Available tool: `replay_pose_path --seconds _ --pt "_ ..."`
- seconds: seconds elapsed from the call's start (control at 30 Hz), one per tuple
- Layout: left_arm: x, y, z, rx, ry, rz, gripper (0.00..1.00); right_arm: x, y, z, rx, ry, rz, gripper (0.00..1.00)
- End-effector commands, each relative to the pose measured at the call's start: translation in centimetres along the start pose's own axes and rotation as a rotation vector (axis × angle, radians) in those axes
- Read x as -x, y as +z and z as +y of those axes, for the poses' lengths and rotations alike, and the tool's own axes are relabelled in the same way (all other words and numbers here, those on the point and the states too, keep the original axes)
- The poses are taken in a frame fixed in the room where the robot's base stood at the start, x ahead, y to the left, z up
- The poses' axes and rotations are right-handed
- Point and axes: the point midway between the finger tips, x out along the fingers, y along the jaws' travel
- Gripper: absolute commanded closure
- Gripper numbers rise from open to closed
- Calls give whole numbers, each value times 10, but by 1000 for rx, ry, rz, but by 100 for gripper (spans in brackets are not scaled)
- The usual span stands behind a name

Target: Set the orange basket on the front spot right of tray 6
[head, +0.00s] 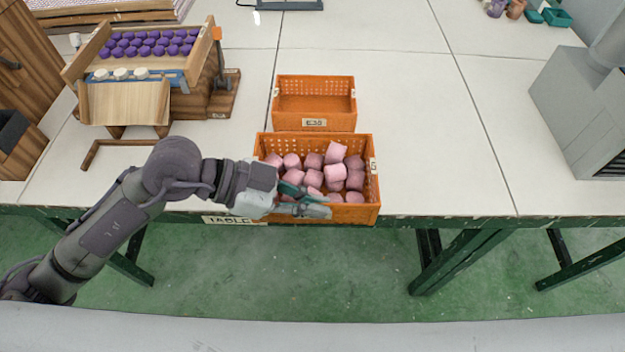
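An orange basket (372,180) filled with pink, rounded pieces (335,172) stands at the table's front edge. A second orange basket (315,123), with a small label on its front, stands right behind it and looks empty. My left gripper (318,206) reaches in from the left, over the left part of the front basket near its close wall. Its fingers are low among the pink pieces and the rim, and I cannot tell whether they hold anything. My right gripper is out of view. No tray marked 6 can be made out.
A wooden rack (145,100) with purple pieces stands at the left, with a wooden bracket (115,146) before it. A grey metal housing (575,115) stands at the right. The white table (430,130) is clear right of the baskets. Small items (515,10) lie far back right.

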Motion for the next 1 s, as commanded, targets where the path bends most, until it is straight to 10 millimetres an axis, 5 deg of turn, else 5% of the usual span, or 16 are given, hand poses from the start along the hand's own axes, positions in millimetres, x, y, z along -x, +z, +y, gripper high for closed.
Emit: replay_pose_path --seconds 0.5,1.0 --pt "-28 54 -100 -2 -1 5 100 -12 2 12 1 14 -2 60" --pt "-49 94 -111 -2 0 5 100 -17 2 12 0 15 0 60"
